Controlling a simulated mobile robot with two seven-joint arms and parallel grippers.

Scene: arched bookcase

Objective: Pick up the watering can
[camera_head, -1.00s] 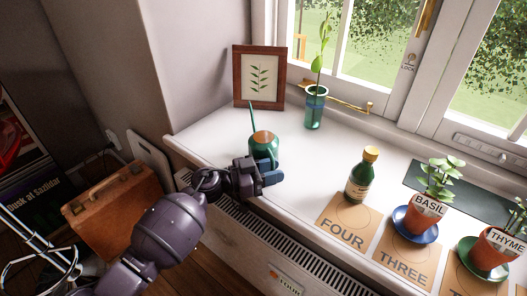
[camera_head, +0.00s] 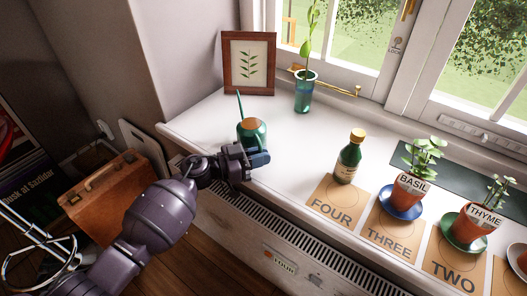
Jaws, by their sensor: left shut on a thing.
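The watering can (camera_head: 251,130) is green with a copper-coloured top and a thin green spout pointing up. It is on or just above the white windowsill (camera_head: 205,122), at the sill's left part; I cannot tell whether its base touches. My left gripper (camera_head: 258,159) is at the can's near side, shut on it. The gripper hides the lower near part of the can and its handle. My right gripper is not in view.
A framed leaf picture (camera_head: 248,63) and a glass vase (camera_head: 305,93) with a cutting stand behind the can. A green bottle (camera_head: 348,160) and potted plants labelled BASIL (camera_head: 410,187) and THYME (camera_head: 478,220) stand to the right. A brown case (camera_head: 108,190) is at lower left.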

